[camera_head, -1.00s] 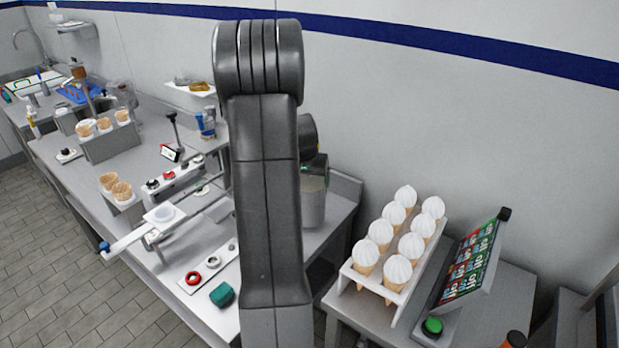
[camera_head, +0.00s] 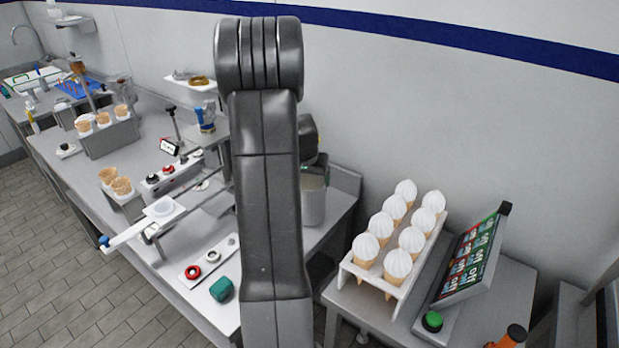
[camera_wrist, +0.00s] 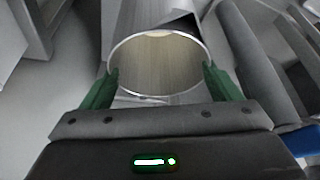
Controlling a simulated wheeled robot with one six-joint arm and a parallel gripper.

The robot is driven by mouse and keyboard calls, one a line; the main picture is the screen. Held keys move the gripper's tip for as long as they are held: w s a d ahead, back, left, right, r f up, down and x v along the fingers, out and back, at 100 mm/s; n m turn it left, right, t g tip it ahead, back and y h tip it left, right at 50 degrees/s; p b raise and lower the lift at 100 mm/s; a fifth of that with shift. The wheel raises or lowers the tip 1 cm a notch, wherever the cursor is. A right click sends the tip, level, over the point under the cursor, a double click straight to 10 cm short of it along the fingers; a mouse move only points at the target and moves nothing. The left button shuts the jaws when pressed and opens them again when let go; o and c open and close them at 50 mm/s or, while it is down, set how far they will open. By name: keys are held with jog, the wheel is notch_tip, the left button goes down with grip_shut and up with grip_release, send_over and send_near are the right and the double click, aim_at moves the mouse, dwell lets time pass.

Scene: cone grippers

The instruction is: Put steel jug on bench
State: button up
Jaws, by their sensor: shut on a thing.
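The steel jug is a brushed metal cylinder with an open round top. In the head view the jug (camera_head: 314,203) shows to the right of my arm, upright, over or on the right end of the grey bench (camera_head: 338,219). In the wrist view the jug (camera_wrist: 158,68) lies between the two green fingers of my gripper (camera_wrist: 158,88), which press on both sides near its rim. The inside of the jug looks empty. My arm hides most of the gripper in the head view, and I cannot tell whether the jug's base touches the bench.
A rack of white-topped cones (camera_head: 392,240) stands on a side table at the right, beside a tilted menu screen (camera_head: 470,262). On the bench left of my arm are a green block (camera_head: 222,289), a button panel (camera_head: 207,262) and a cone holder (camera_head: 108,138).

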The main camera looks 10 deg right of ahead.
jog(key=o, duration=1.6)
jog(key=shift+r+p, duration=0.75)
jog(key=shift+p, duration=0.15)
jog(key=b+v, duration=0.2)
jog(key=v, duration=0.9)
jog(key=shift+s+r, duration=0.3)
